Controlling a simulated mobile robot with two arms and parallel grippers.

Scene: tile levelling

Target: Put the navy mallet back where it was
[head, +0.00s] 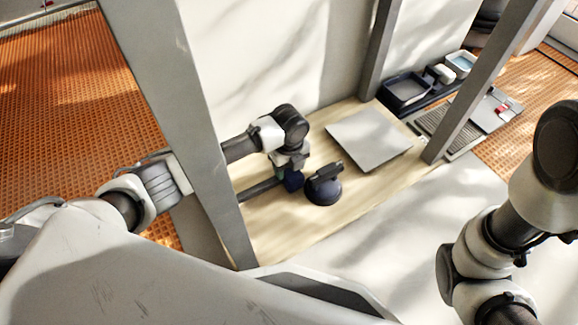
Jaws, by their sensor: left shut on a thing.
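My left gripper (289,166) points down over the pale wooden surface and is shut on the navy mallet (293,181). The mallet's navy head shows just under the jaws, and a dark bar, seemingly its handle, runs left from there toward the grey post. The jaws partly hide the mallet, and I cannot tell whether it touches the surface. My right arm is at the right edge; its gripper is out of view.
A dark navy domed tool with a black handle (323,188) stands close right of the mallet. A grey square tile (368,138) lies beyond it. Grey posts (482,80) flank the wooden surface (300,228). A black tray (405,92) sits at the back right.

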